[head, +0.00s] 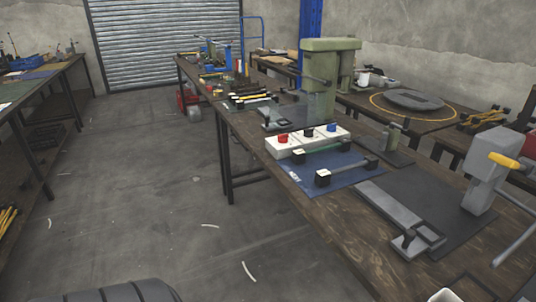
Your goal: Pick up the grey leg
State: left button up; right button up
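A grey leg (349,171), a thin bar with black blocks at its ends, lies on the front part of a blue mat (318,187) on the workbench. A similar greenish bar (322,151) lies just behind it, close to a white tray. Neither of my grippers can be made out in the head view, and nothing is touching the grey leg.
A grey press (489,170) with a yellow handle stands at right. The floor (170,200) left of the workbench (300,212) is clear.

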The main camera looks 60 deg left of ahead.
aim_at(323, 176)
jog(key=u, duration=1.2)
jog(key=z, duration=1.7)
jog(key=u, duration=1.65)
jog(key=i+j+z, duration=0.2)
jog(key=i+j, duration=0.15)
jog(key=i+j+z, duration=0.2)
jog(key=i+j, duration=0.15)
jog(key=j, duration=0.2)
